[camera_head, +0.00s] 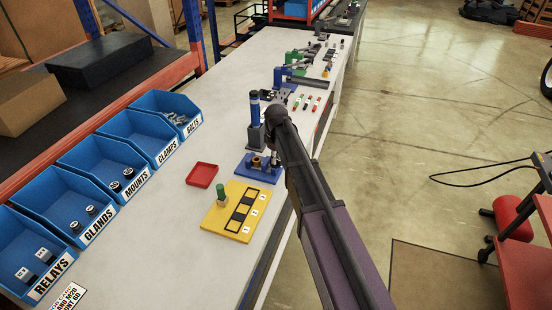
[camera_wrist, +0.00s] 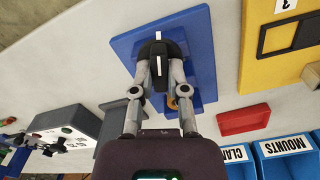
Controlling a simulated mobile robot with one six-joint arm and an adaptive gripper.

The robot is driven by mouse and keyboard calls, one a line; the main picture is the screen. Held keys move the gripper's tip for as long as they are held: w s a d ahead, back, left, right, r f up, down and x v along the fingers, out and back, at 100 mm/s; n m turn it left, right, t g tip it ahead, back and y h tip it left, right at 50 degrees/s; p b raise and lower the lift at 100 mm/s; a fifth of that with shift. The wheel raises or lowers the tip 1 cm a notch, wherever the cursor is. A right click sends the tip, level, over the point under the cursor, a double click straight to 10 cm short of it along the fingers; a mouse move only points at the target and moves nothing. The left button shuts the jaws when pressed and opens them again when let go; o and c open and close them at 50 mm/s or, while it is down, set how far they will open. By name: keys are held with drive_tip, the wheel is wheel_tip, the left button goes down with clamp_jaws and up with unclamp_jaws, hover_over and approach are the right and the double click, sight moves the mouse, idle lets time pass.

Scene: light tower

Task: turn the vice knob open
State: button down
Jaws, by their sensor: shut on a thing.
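The vice knob (camera_wrist: 158,47) is black with a white line on top and shows in the wrist view. It stands over a blue base plate (camera_wrist: 202,40), which also shows in the head view (camera_head: 243,164). My gripper (camera_wrist: 159,68) is shut on the knob, one grey finger on each side. The white line points roughly along my gripper's reach. A brass ring-like part (camera_wrist: 172,102) sits on the blue plate, partly hidden by a finger; it also shows in the head view (camera_head: 256,161). In the head view my arm hides most of the knob.
A blue-and-dark post (camera_head: 254,120) stands just behind the blue plate. Blue bins (camera_head: 62,175) line the left side.

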drive_tip(key=shift+s+n, duration=0.1)
drive_tip(key=shift+n, duration=1.6)
drive_tip(key=c, duration=0.6)
unclamp_jaws()
drive_tip(key=shift+c, duration=0.2)
drive_tip(key=shift+m, duration=0.3)
